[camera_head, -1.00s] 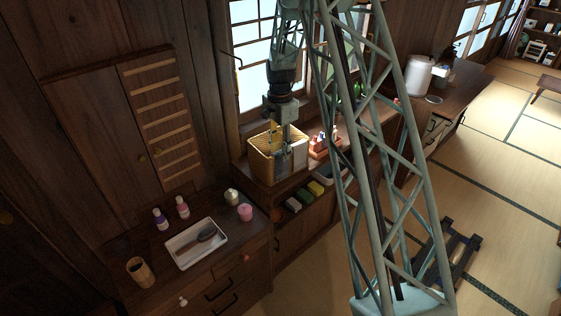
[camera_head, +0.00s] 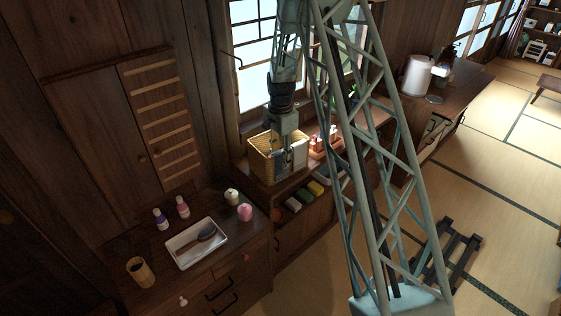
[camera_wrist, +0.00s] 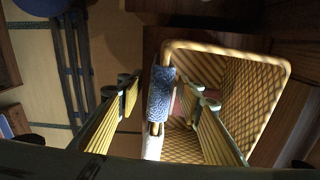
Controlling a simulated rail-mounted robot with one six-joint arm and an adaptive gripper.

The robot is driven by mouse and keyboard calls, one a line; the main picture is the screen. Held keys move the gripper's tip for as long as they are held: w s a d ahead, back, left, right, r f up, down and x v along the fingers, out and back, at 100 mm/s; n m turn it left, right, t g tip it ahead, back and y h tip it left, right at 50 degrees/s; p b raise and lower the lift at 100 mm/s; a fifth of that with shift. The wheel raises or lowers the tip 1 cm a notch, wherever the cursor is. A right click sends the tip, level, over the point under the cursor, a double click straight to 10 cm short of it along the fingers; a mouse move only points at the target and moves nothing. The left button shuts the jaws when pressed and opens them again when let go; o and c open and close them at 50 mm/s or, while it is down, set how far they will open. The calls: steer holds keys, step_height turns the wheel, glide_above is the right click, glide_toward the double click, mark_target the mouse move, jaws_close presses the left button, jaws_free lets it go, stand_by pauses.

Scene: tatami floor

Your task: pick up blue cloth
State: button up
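The blue cloth (camera_wrist: 160,92) hangs folded over the rim of a wicker basket (camera_wrist: 228,45) in the wrist view. In the head view the basket (camera_head: 262,162) stands on the counter under the window, and the cloth is hard to make out beside my gripper. My gripper (camera_wrist: 160,84) is open, pointing down, with one finger outside the basket and the other on its inner side. The cloth lies between the fingers, with a visible gap on each side. A white cloth (camera_wrist: 153,146) hangs on the same rim beside the blue one.
An orange-red caddy (camera_head: 322,149) stands right of the basket. Rolled or folded coloured items (camera_head: 304,196) lie in front, below it. A white tray with a brush (camera_head: 183,258) and small bottles sit on the lower cabinet at left. The window is close behind my arm.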

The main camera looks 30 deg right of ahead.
steer(key=shift+c, duration=0.9)
steer(key=c, duration=0.7)
steer(key=shift+r, duration=0.15)
steer(key=shift+c, duration=0.2)
step_height(320, 180, up, 18)
